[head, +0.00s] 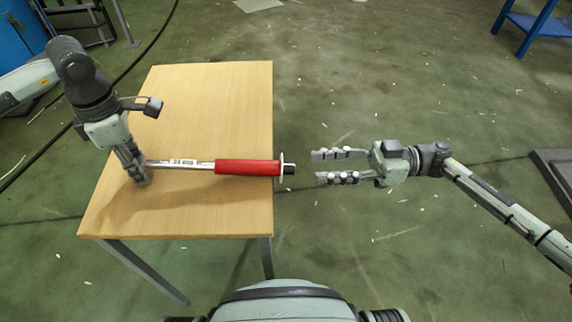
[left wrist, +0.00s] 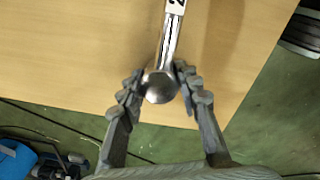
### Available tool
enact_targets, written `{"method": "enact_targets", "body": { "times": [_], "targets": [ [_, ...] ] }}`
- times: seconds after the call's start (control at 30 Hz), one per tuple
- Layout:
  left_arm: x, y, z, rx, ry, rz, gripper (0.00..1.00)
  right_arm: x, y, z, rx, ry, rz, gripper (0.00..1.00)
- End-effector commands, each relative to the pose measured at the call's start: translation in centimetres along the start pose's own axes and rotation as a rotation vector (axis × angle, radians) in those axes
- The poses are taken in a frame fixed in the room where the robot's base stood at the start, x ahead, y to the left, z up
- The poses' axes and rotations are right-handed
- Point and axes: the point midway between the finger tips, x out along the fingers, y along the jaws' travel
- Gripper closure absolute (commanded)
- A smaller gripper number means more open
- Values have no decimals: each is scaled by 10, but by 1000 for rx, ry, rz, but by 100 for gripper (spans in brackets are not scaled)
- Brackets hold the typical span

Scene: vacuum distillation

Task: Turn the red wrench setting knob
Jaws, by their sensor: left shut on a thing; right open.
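A torque wrench with a red handle (head: 247,167) lies across the wooden table, its metal shaft (head: 190,164) pointing left. A black setting knob (head: 289,169) with a pale disc sits at the handle's right end, past the table's right edge. My left gripper (head: 140,175) is shut on the wrench head, which it partly hides in the head view. In the left wrist view the round wrench head (left wrist: 160,86) is between the fingers. My right gripper (head: 316,167) is open and empty, right of the knob and apart from it, its fingers pointing at it.
The wooden table (head: 215,95) is otherwise bare. Green floor (head: 400,80) lies open to its right. A blue stand (head: 540,25) is at the top right and a blue cabinet (head: 18,40) at the top left. A dark cable runs along the floor on the left.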

Motion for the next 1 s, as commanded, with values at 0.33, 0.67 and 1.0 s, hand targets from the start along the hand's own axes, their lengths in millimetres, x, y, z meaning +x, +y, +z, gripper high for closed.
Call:
{"method": "enact_targets", "body": {
  "times": [0.33,0.67,1.0],
  "targets": [
    [0,0,0,0,0,1,100,46,0,0,0,-1,-1,58],
    [0,0,0,0,0,1,100,49,0,0,-1,-1,0,58],
    [0,0,0,0,0,1,100,49,0,0,-1,-1,0,99]
  ]
}}
